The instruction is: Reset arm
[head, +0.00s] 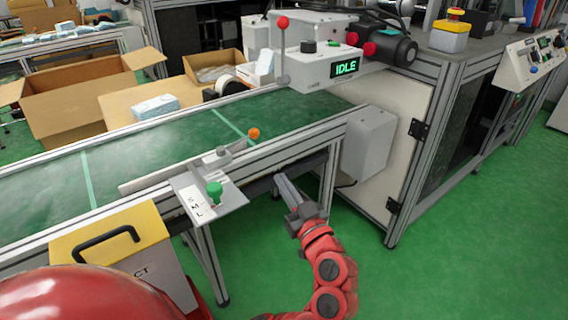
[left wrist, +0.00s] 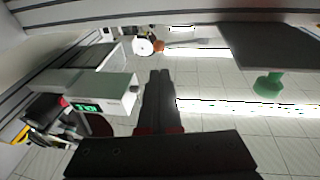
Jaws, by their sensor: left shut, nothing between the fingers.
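My left gripper (head: 281,181) is in the middle of the head view, at the end of my red arm. It is beside the near edge of the conveyor, just right of the small plate with the green knob (head: 214,188). Its fingers are together and hold nothing. In the left wrist view the two dark fingers (left wrist: 159,73) lie side by side with no gap. The green knob also shows in the left wrist view (left wrist: 268,85). My right gripper is in neither view.
The green conveyor belt (head: 145,157) runs along the left. A control box reading IDLE (head: 325,67) is above its far end. A grey box (head: 368,143) is right of the gripper. An orange-knobbed lever (head: 254,133) stands at the rail. Green floor (head: 470,240) is clear at right.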

